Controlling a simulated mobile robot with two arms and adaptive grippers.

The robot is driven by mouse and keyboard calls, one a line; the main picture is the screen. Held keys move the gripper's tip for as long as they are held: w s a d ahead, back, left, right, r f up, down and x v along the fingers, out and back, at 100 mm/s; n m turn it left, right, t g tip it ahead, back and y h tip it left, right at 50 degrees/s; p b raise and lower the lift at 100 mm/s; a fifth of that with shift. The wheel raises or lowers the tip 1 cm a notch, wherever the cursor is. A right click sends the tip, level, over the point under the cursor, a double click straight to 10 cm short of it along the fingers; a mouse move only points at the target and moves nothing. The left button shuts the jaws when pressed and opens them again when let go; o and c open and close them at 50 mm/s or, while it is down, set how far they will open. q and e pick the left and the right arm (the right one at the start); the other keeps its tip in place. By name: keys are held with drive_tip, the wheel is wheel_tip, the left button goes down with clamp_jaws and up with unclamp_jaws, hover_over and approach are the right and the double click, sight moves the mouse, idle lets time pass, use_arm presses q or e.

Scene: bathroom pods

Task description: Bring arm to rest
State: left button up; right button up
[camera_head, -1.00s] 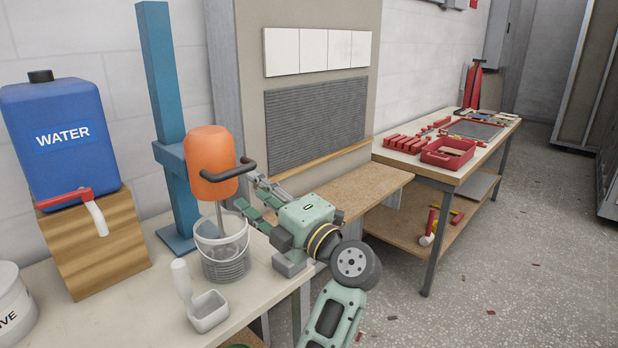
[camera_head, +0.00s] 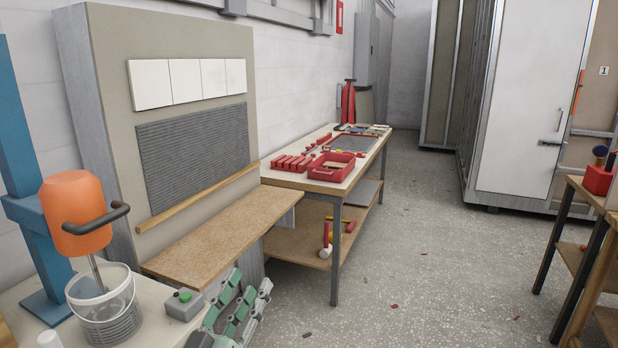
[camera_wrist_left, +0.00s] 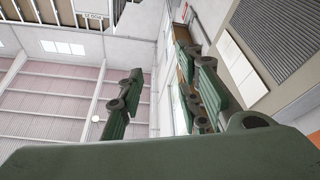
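My left gripper (camera_head: 250,288) is at the bottom edge of the head view, with its green fingers pointing up. It is beside the right end of the near bench, in front of the wooden shelf. In the left wrist view its two fingers (camera_wrist_left: 165,88) stand apart with nothing between them, and the wall and ceiling show behind. My right gripper is not in view.
An orange mixer (camera_head: 78,215) on a blue stand dips into a clear bucket (camera_head: 108,318) on the near bench. A grey box with a green button (camera_head: 184,304) sits by my gripper. A tool table (camera_head: 305,180) stands beyond. The speckled floor (camera_head: 430,260) has wide clear room.

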use_arm(q)
drive_tip(key=s+f+m+g, duration=0.1)
drive_tip(key=s+f+g, duration=0.25)
drive_tip(key=f, duration=0.35)
drive_tip(key=s+f+m+g+y, duration=0.1)
drive_tip(key=s+f+g, duration=0.25)
drive_tip(key=f, duration=0.35)
drive_tip(key=s+f+m+g, duration=0.1)
drive_tip(key=s+f+g, duration=0.25)
drive_tip(key=f, duration=0.35)
drive_tip(key=s+a+f+g+y, duration=0.3)
drive_tip(key=s+a+f, duration=0.2)
drive_tip(key=s, duration=0.5)
drive_tip(key=s+a+f+g+y, duration=0.2)
drive_tip(key=s+a+f+g, duration=0.3)
drive_tip(key=s, duration=0.4)
wheel_tip(320, 180, down, 27)
drive_tip(key=s, duration=0.2)
drive_tip(key=s+a+f+g, duration=0.1)
drive_tip(key=s+a+f, duration=0.2)
drive_tip(key=s+f, duration=1.1)
drive_tip(key=shift+s+f+p, duration=0.2)
drive_tip(key=shift+s+p, duration=0.15)
drive_tip(key=shift+s, duration=0.75)
